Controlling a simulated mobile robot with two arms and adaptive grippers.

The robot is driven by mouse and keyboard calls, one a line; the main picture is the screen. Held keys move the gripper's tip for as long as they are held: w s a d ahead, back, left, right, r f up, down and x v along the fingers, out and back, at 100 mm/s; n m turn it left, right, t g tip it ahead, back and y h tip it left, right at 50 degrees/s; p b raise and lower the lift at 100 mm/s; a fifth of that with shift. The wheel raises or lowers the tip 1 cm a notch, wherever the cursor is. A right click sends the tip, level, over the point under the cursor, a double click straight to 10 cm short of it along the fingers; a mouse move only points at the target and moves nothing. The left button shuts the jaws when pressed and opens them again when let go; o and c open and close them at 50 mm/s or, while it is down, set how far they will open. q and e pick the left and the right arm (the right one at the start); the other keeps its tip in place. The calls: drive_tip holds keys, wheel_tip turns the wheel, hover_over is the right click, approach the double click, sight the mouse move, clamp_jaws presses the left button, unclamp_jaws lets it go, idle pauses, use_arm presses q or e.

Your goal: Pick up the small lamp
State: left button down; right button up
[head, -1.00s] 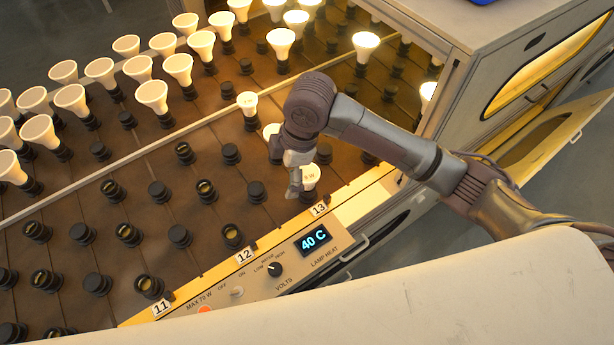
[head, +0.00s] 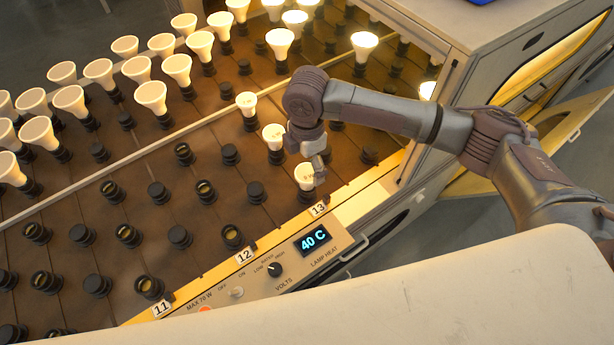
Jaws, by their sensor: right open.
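Three small white lamps stand in a line of sockets near row 13. The nearest small lamp (head: 304,177) is by the 13 label, the middle one (head: 273,134) is beyond it, and the far one (head: 246,102) is farther back. My right gripper (head: 316,168) points down at the nearest lamp, with its fingers beside and partly over that lamp's right edge. It is open and holds nothing; whether it touches the lamp I cannot tell. Part of the gripper is hidden behind my wrist. My left gripper is not in view.
Larger white lamps (head: 152,95) fill sockets at the back left, and some at the back right are lit. Several empty black sockets (head: 180,237) stand in front. The control panel (head: 270,274), showing 40 C, runs along the front edge. A cabinet (head: 490,50) stands right.

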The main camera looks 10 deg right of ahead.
sight(305, 173)
wheel_tip(305, 173, down, 5)
drive_tip(key=shift+a+f+p, duration=0.1)
drive_tip(key=shift+a+p, duration=0.05)
drive_tip(key=shift+p, duration=0.3)
drive_tip(key=shift+w, duration=0.1)
drive_tip(key=c, duration=1.3)
drive_tip(key=shift+o, duration=0.2)
